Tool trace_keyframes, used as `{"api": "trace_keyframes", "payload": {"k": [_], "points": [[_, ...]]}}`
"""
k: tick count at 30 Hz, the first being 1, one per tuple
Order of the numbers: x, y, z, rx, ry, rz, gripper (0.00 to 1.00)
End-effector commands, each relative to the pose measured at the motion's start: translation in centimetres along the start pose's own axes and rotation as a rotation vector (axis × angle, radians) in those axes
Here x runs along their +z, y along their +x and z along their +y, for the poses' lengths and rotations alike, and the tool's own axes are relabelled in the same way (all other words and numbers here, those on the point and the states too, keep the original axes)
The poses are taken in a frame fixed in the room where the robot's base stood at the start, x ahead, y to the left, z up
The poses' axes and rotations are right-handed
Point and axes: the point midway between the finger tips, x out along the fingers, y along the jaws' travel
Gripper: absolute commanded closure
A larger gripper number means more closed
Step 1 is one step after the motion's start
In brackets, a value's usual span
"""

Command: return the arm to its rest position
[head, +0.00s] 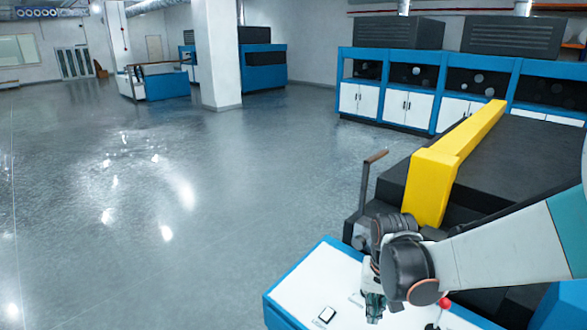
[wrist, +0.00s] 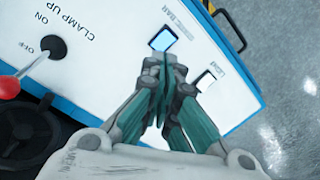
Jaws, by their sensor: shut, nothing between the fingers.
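My gripper (head: 374,306) hangs from the arm on the right of the head view, over a white control panel (head: 315,283) with a blue edge. In the wrist view my gripper (wrist: 165,62) has its fingers together and empty, above the same panel (wrist: 95,28). A lit blue square switch (wrist: 164,39) lies just beyond the fingertips. I cannot tell whether the fingertips touch the panel.
A red-knobbed lever (wrist: 10,87) marked "CLAMP UP" stands on the panel. A white switch (wrist: 206,80) sits beside the fingers. A yellow beam (head: 450,160) crosses the black machine behind the panel. The grey floor (head: 130,200) at left is open.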

Motion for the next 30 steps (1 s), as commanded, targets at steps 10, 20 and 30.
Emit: {"api": "trace_keyframes", "payload": {"k": [10,20,30], "points": [[2.8,-4.1,0.7,-0.030,-0.062,0.145,1.00],[6.1,-6.7,1.4,-0.050,-0.120,0.284,1.00],[9.8,-7.7,2.3,-0.061,-0.179,0.427,1.00]]}}
